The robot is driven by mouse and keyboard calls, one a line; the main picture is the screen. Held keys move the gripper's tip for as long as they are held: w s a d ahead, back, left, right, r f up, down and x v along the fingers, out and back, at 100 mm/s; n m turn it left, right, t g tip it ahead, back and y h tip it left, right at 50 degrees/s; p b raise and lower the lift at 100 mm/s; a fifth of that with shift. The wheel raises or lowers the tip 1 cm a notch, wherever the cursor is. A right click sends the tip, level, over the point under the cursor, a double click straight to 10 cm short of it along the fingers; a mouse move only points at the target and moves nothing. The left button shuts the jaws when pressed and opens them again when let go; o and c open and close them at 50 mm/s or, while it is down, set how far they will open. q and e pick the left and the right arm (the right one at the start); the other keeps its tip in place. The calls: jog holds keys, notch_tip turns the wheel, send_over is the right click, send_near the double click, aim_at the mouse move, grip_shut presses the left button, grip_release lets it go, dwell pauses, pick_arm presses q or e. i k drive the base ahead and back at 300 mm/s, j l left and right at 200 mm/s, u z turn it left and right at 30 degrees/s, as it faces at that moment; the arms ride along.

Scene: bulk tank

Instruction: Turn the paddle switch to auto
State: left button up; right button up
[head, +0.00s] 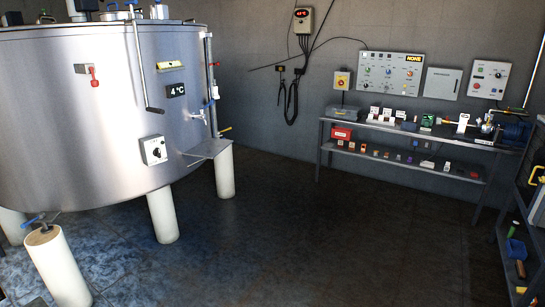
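A white switch box (153,150) with a dark rotary knob and small marks is fixed low on the front of the steel tank (75,120). It looks like the paddle switch, but its label and the knob's setting are too small to read. Neither of my grippers shows in the head view.
A small shelf (208,148) juts from the tank right of the box. White legs (163,215) stand below, and a white post (57,265) with a blue lever is at front left. The bench (420,138) stands along the back wall. The middle floor is clear.

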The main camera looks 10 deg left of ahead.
aim_at(157, 152)
jog(key=i+u, duration=0.4)
jog(key=i+l+u, duration=0.1)
jog(key=i+u, duration=0.15)
jog(key=u, duration=0.15)
jog(key=i+l+u, duration=0.2)
jog(key=u, duration=0.2)
jog(key=i+l, duration=0.8)
jog(key=i, duration=0.25)
jog(key=i+l, duration=0.4)
jog(key=i+z, duration=0.05)
jog(key=i, duration=0.05)
